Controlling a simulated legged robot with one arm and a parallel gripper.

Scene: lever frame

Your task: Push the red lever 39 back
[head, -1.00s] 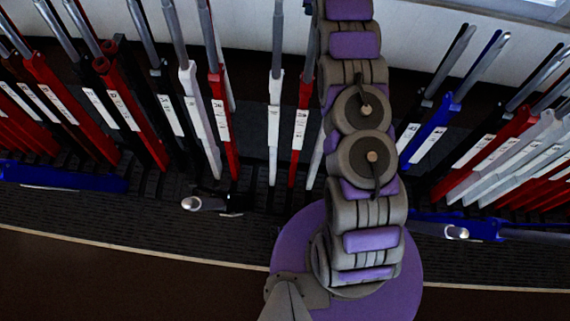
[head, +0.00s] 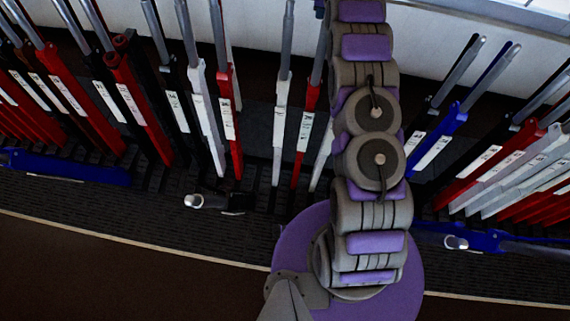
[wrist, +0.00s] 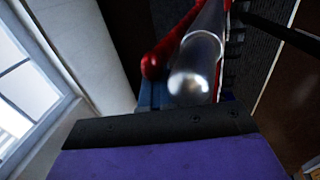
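Red levers with white number plates stand in the row in the head view. One red lever (head: 231,135) is left of my arm, and another red lever (head: 303,148) is close beside it. The numbers are too small to read surely, so I cannot tell which is 39. My arm reaches past the top edge of the head view, hiding part of the row. In the wrist view, a red lever (wrist: 217,85) with a rounded silver handle end (wrist: 190,82) is just beyond the dark front edge of my gripper (wrist: 160,128). Contact and finger opening cannot be made out.
White levers (head: 280,130) stand between the red ones, and a blue lever (head: 436,140) stands right of my arm. Blue levers (head: 70,167) lie low at the left. A window (wrist: 25,85) is at the left of the wrist view. Brown floor (head: 120,275) is clear in front.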

